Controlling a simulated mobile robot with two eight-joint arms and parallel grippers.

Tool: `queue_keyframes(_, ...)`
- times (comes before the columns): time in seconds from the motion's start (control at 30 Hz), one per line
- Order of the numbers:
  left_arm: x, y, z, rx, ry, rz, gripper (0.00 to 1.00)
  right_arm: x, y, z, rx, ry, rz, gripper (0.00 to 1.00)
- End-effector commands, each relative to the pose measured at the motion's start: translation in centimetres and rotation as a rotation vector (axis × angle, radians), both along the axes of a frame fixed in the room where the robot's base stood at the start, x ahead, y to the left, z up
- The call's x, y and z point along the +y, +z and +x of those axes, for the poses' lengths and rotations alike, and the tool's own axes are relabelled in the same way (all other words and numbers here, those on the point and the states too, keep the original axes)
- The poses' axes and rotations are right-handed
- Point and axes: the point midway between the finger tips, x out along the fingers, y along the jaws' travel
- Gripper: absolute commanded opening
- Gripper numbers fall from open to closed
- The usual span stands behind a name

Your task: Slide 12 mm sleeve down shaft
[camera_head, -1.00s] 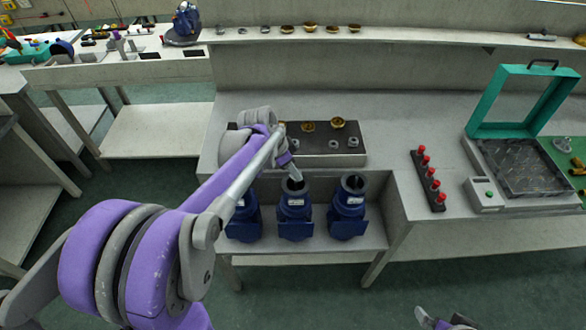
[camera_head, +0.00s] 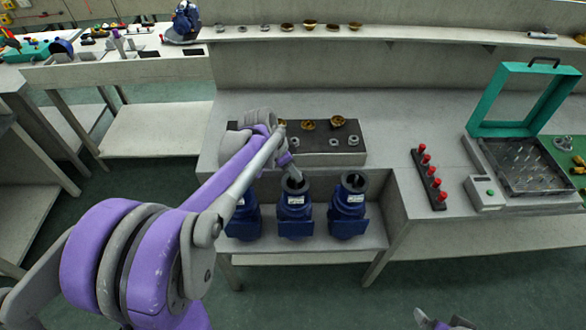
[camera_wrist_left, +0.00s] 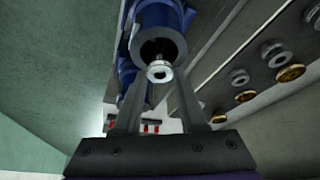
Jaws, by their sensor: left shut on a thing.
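Three blue pumps stand in a row on the low shelf of the bench. My left gripper (camera_head: 292,178) reaches down to the open top of the middle pump (camera_head: 296,215). In the left wrist view its two fingers (camera_wrist_left: 158,90) are shut on a small pale metal sleeve (camera_wrist_left: 159,71). The sleeve is at the mouth of the blue pump housing (camera_wrist_left: 160,25), in line with a thin shaft (camera_wrist_left: 158,58) that shows in the dark opening. How far the sleeve sits on the shaft cannot be told. My right gripper (camera_head: 440,322) shows only in part at the bottom edge.
The right pump (camera_head: 348,205) stands close beside the middle one. A dark tray (camera_head: 318,158) with brass and grey parts lies just behind. A rack with red knobs (camera_head: 428,178) and a teal-framed box (camera_head: 520,165) stand at the right.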

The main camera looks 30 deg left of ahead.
Motion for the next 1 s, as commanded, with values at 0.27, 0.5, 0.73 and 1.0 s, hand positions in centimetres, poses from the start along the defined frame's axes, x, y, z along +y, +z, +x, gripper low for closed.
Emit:
queue_keyframes(0.27, -0.01, 0.07, 0.03, -0.001, 0.0, -0.001, 0.0, 0.0, 0.06, 0.03, 0.0, 0.0, 0.0, 1.0)
queue_keyframes(0.5, 0.0, -0.13, 0.01, 0.0, 0.0, 0.0, 0.0, 0.0, -0.1, -0.04, 0.001, 0.0, 0.0, 1.0)
queue_keyframes(0.73, -0.01, -0.49, 0.01, 0.0, 0.0, 0.0, 0.0, 0.0, -0.4, -0.14, 0.003, 0.0, 0.0, 1.0)
queue_keyframes(1.0, -0.01, -0.9, 0.01, 0.0, 0.0, 0.0, 0.0, 0.0, -0.72, -0.25, 0.005, 0.0, 0.0, 1.0)
